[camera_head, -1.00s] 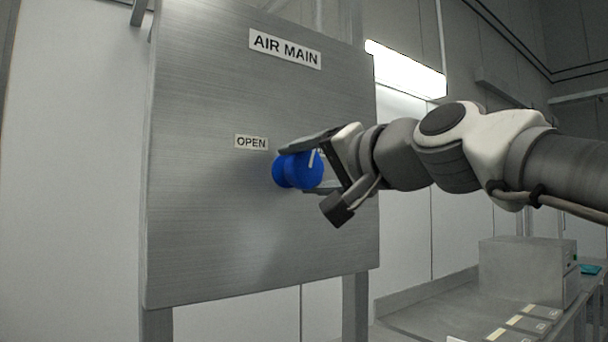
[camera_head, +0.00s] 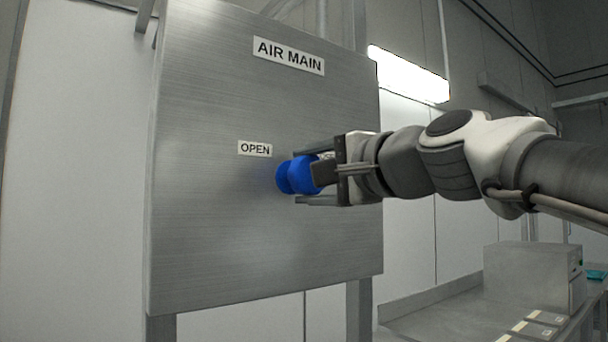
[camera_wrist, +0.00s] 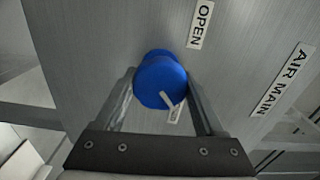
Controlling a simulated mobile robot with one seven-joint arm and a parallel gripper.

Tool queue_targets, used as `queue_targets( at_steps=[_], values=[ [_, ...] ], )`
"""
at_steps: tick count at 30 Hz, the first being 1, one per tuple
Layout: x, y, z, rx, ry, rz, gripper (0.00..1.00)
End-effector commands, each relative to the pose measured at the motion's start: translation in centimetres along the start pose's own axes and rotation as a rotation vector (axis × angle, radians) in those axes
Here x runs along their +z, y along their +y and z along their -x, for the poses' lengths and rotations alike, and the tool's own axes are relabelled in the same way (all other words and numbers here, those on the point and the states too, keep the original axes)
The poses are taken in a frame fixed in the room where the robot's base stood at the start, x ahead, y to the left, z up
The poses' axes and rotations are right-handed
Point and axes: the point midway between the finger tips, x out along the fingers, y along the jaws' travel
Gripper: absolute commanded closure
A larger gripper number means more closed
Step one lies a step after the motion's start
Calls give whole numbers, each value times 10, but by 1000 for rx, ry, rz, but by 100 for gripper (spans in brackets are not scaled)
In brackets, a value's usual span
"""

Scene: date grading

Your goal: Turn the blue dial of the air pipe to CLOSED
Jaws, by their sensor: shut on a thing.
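The blue dial (camera_head: 286,177) sticks out from the steel panel, right of and below the OPEN label (camera_head: 255,149). My gripper (camera_head: 300,176) is shut on the dial, one finger above and one below it in the head view. The wrist view shows the dial (camera_wrist: 158,72) between both fingers. A white mark (camera_wrist: 167,99) on its face points to the lower right, toward a small white label (camera_wrist: 175,115). That label is partly hidden and I cannot read it. The OPEN label (camera_wrist: 200,25) lies up and right of the dial there.
The steel panel (camera_head: 220,240) carries an AIR MAIN sign (camera_head: 289,55) at its top. A bench with a grey box (camera_head: 525,275) stands at lower right, clear of my arm. The panel face around the dial is otherwise bare.

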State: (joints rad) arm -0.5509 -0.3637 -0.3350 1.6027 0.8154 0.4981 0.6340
Motion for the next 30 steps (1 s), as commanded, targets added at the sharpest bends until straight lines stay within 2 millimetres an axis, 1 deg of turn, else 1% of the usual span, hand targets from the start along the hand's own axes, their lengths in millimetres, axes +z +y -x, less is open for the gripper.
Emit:
queue_targets(
  at_steps=[12, 13, 17, 26, 29, 30],
  values=[
    [0, 0, 0, -1, 0, -10, 84],
    [0, 0, 0, -1, 0, -9, 23],
    [0, 0, 0, -1, 0, -8, 0],
    [0, 0, 2, -1, 0, -7, 0],
    [-1, 0, 11, -1, 1, -7, 0],
    [-1, 0, 17, -2, 1, -7, 0]
  ],
)
